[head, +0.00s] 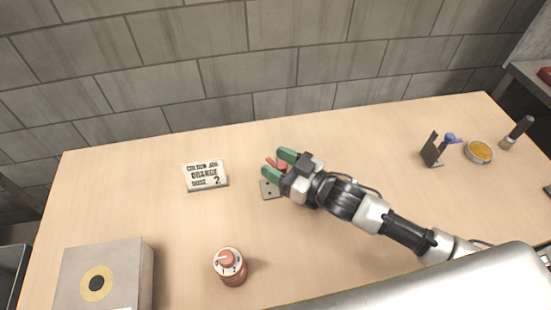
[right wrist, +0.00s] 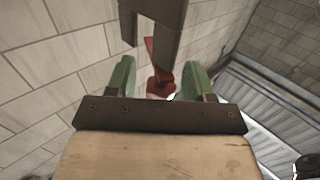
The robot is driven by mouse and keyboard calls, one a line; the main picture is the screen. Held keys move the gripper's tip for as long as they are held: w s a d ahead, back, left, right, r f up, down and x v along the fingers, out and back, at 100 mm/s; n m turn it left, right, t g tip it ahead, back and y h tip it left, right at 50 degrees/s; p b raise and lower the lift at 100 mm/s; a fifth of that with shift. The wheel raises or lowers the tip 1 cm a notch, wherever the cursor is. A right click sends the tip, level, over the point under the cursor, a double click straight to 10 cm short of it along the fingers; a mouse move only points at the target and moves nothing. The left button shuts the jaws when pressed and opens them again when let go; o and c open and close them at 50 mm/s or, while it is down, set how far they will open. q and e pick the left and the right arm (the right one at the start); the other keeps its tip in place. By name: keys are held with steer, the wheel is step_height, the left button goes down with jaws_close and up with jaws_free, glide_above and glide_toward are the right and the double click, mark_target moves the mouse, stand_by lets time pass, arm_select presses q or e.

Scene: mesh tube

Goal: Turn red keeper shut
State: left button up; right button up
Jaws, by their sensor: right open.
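The red keeper (head: 269,162) shows in the head view as a small red piece by my right gripper (head: 278,164). A small grey plate (head: 270,189) lies on the table just below it. The green fingers are apart, one on either side of the red part. In the right wrist view the red keeper (right wrist: 160,80) stands between the two green fingers of my right gripper (right wrist: 160,82), with gaps visible. A dark forked bracket (right wrist: 150,14) is above it. The gripper hides part of the keeper in the head view. My left gripper is out of view.
A white lettered card (head: 206,174) lies left of the gripper. A dark stand (head: 431,151), yellow tin (head: 479,151) and brush (head: 517,131) are at the right. The table (head: 130,210) is otherwise mostly clear.

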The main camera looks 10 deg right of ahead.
steer(key=shift+w+a, duration=0.25)
steer(key=c, duration=0.9)
steer(key=shift+m+t+h, duration=0.3)
steer(key=shift+h, duration=0.1)
steer(key=m+t+h+p, duration=0.1)
steer(key=m+t+h, duration=0.1)
steer(key=h, duration=0.1)
steer(key=shift+d+m, duration=0.1)
steer(key=shift+m, duration=0.2)
steer(key=shift+w+d+m+t+h+p, duration=0.15)
steer(key=shift+m+t+h, duration=0.4)
steer(key=shift+h, duration=0.5)
steer(key=shift+w+d+m+t+h+p, duration=0.15)
steer(key=shift+m+t+h, duration=0.2)
steer(key=shift+m+h, duration=0.55)
steer(key=shift+s+h, duration=0.1)
steer(key=shift+h, duration=0.15)
